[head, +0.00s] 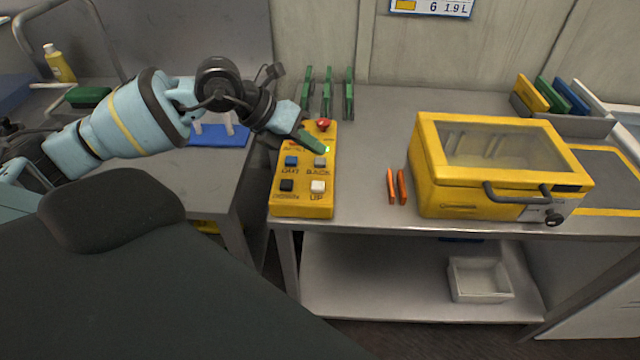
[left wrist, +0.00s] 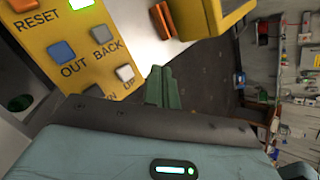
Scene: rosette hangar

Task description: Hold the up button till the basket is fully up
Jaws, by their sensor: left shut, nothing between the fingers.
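A yellow control box (head: 304,205) lies on the workbench. Its white UP button (head: 318,187) is at the near right, and it also shows in the left wrist view (left wrist: 125,73). The blue OUT button (head: 291,160), grey BACK button (head: 320,162) and a black button (head: 287,186) are beside it. A green light (head: 326,149) is lit on the box. My left gripper (head: 318,147) is shut and empty, its green fingers above the far part of the box. In the left wrist view the fingers (left wrist: 162,82) are apart from the UP button. I see no basket.
A yellow case with a clear lid (head: 425,195) stands to the right, with two orange sticks (head: 396,187) between it and the box. A red knob (head: 323,125) is at the box's far end. Green upright holders (head: 328,92) stand behind. A white bin (head: 480,280) is on the lower shelf.

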